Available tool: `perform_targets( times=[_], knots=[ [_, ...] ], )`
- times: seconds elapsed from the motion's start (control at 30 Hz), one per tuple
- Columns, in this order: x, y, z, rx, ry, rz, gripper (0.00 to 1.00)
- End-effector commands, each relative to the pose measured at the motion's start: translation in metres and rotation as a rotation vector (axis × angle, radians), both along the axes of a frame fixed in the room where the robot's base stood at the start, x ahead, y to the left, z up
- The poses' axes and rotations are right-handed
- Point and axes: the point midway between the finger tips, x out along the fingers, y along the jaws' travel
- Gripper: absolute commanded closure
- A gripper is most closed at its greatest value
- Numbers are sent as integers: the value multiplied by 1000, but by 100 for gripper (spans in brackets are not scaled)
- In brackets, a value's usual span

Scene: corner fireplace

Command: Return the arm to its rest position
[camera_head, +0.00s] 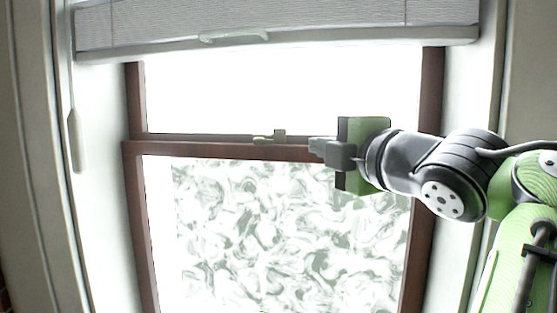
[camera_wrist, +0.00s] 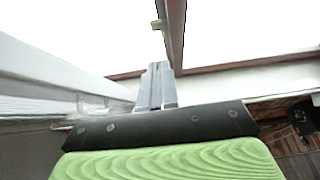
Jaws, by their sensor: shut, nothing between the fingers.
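My gripper (camera_head: 318,148) is shut and empty, in front of the right part of the window's middle rail in the head view. It points left, and its arm comes in from the right edge. In the wrist view my gripper (camera_wrist: 157,68) shows its two grey fingers together, with nothing between them. A small brass-coloured window latch (camera_head: 270,137) sits on the middle rail, to the left of the fingertips with a gap in the picture. A small yellowish piece, perhaps the same latch, shows in the wrist view (camera_wrist: 157,25).
The brown-framed window (camera_head: 230,150) has a patterned lower pane (camera_head: 280,230). A grey blind (camera_head: 270,25) hangs across the top, with a pull cord handle (camera_head: 76,140) at left. Pale window side walls stand on both sides. Brickwork (camera_wrist: 300,140) shows at the lower right of the wrist view.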

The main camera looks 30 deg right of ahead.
Motion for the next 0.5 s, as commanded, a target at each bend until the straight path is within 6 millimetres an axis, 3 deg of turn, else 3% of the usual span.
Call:
perform_targets(
  times=[0.2,0.33,0.43,0.5],
  knots=[
    [2,3,-1,22,0,2,100],
    [18,26,-12,236,12,1,100],
    [30,57,-46,535,79,-25,100],
    [30,82,-84,752,163,-66,100]
  ],
)
